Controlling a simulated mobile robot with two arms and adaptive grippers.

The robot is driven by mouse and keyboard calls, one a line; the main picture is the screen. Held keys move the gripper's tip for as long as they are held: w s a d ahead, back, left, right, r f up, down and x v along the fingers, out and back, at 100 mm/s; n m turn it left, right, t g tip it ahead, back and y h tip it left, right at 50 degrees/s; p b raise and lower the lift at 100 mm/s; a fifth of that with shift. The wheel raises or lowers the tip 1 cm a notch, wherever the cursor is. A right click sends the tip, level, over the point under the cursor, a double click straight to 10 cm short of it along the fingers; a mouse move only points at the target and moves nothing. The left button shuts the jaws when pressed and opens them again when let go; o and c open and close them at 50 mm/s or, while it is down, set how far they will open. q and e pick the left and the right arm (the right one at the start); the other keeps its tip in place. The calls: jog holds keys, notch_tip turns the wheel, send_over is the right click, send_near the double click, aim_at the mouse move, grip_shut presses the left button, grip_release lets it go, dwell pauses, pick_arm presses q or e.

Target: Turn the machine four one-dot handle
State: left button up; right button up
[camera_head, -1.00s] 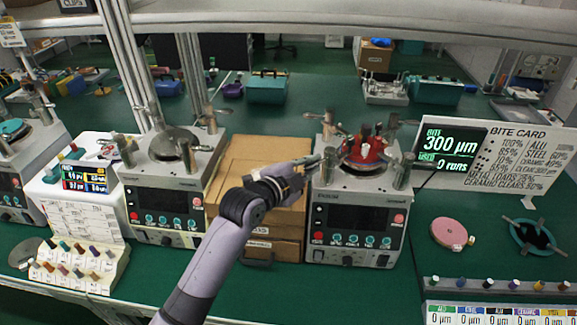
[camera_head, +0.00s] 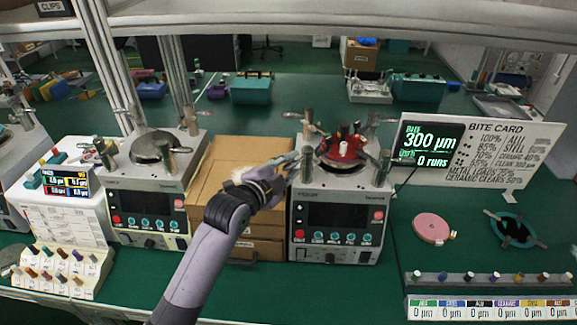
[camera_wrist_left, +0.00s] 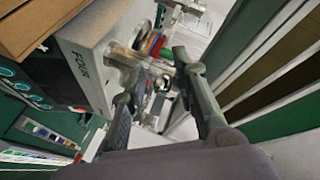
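Machine four (camera_head: 338,244) is a grey lapping machine with a dark front panel; its "FOUR" label shows in the left wrist view (camera_wrist_left: 82,62). Around its red top (camera_head: 342,155) stand several metal handles, including a front left one (camera_head: 307,166) and a front right one (camera_head: 382,168). I cannot make out dots on them. My left gripper (camera_head: 292,165) is beside the front left handle. In the left wrist view its fingers (camera_wrist_left: 165,112) are apart, with a metal handle (camera_wrist_left: 128,58) just ahead; contact is unclear. My right gripper is not in view.
A similar machine (camera_head: 150,190) stands to the left, with cardboard boxes (camera_head: 232,158) between the two. A display reading 300 µm and 0 runs (camera_head: 432,147) stands behind right. A pink disc (camera_head: 431,228) and a teal ring (camera_head: 517,230) lie right on the green bench.

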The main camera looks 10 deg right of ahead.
pick_arm(q)
jog(key=shift+o, duration=0.4)
jog(key=shift+r, duration=0.1)
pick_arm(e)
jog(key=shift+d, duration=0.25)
pick_arm(q)
jog(key=v, duration=1.2)
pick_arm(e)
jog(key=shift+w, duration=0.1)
